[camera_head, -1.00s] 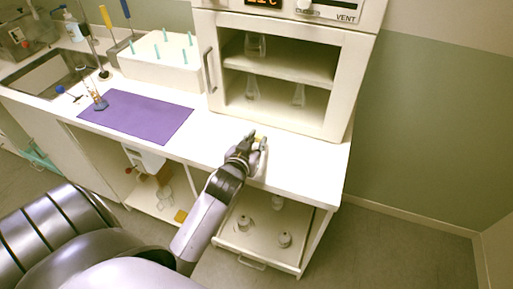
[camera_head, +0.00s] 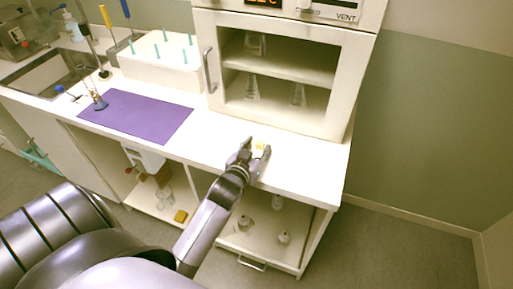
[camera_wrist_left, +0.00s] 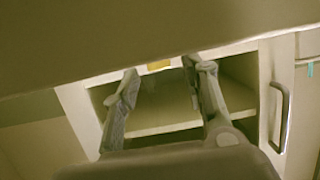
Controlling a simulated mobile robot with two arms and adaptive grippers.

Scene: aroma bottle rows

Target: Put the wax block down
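In the wrist view the fingers (camera_wrist_left: 162,82) stand wide apart. My right gripper is not in view.
The cabinet (camera_head: 280,122) holds several flasks. A purple mat (camera_head: 135,116) and a white rack (camera_head: 150,75) with teal pegs lie left. Below the counter are an open drawer (camera_head: 262,240) with glassware and another yellow block (camera_head: 180,216). The counter between mat and gripper is clear.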

